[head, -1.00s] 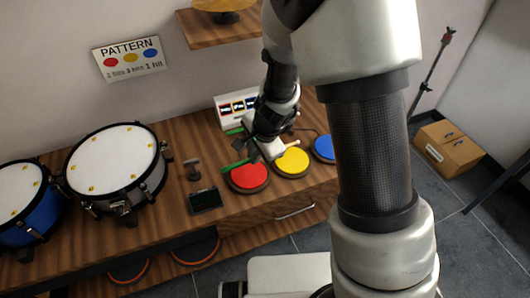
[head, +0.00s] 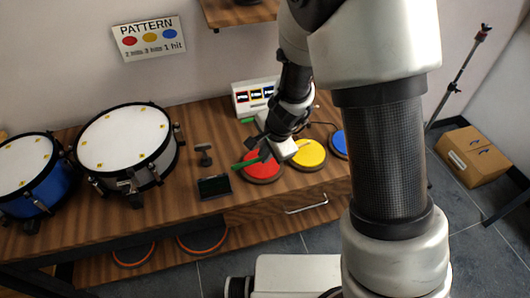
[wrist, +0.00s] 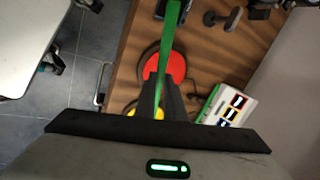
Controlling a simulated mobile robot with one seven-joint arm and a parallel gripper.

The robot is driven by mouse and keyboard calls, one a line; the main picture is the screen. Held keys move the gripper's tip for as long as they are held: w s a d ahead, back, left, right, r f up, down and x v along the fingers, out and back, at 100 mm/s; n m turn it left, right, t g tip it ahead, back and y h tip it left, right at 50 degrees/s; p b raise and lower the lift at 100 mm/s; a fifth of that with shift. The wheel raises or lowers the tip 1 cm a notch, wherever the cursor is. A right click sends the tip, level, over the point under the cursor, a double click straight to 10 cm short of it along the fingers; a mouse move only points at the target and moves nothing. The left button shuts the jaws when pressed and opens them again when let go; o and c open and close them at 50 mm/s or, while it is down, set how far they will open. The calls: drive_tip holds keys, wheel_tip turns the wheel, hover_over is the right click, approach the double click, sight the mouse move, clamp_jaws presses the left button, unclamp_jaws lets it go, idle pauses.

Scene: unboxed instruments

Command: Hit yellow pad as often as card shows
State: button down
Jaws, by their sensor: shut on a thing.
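The pattern card (head: 148,38) on the wall shows a red dot with 2 hits, a yellow dot with 3 hits and a blue dot with 1 hit. The yellow pad (head: 311,157) lies between the red pad (head: 262,170) and the blue pad (head: 339,143) on the wooden bench. My gripper (head: 262,150) is shut on a green stick (head: 243,162), held over the far side of the red pad, left of the yellow pad. In the wrist view the stick (wrist: 171,30) passes over the red pad (wrist: 176,66); the yellow pad (wrist: 130,107) is partly hidden behind my gripper.
Two drums (head: 125,140) stand at the left of the bench. A small dark display (head: 214,187) and a little stand (head: 204,154) lie left of the pads. A white panel with coloured pictures (head: 252,98) stands behind. A cardboard box (head: 468,157) is on the floor at right.

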idle(0.4)
wheel_tip(320, 180, down, 5)
drive_tip(key=b, duration=0.5)
wheel_tip(320, 180, up, 6)
drive_tip(key=p, duration=0.5)
drive_tip(key=shift+f, duration=0.2)
drive_tip(key=shift+a+f, duration=0.1)
drive_tip(key=shift+f, duration=0.05)
drive_tip(key=shift+f, duration=0.1)
idle(0.4)
